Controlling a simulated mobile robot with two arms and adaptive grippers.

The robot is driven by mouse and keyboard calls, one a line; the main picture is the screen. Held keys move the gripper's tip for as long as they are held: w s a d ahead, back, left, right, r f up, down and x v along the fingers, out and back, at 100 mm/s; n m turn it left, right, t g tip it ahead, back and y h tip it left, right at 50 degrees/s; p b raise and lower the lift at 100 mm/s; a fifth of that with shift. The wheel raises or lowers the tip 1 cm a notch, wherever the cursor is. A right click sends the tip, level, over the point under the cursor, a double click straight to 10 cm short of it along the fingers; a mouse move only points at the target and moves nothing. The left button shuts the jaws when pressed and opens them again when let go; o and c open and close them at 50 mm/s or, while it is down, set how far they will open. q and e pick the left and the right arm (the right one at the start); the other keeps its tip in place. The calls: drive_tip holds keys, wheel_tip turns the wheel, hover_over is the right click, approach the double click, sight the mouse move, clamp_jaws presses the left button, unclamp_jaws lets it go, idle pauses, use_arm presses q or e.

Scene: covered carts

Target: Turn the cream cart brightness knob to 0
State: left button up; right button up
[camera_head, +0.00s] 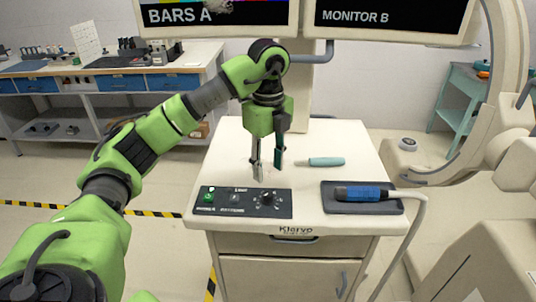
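The cream cart (345,222) stands in front of me with a dark control panel (225,210) at the near left of its top. A round dark knob (267,198) with pale marks around it sits on the right part of the panel. Its pointer setting is too small to read. My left gripper (267,170) points down above and just behind the knob, its two fingers apart with nothing between them. The fingertips appear close to the knob; I cannot tell whether they touch it. My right gripper is not in view.
A teal-handled tool (326,162) lies on the cart top. A blue probe (362,193) rests in a dark tray (340,207) at the right, its pale cable hanging over the edge.

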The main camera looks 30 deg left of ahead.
use_arm(q)
drive_tip(key=shift+r, duration=1.75)
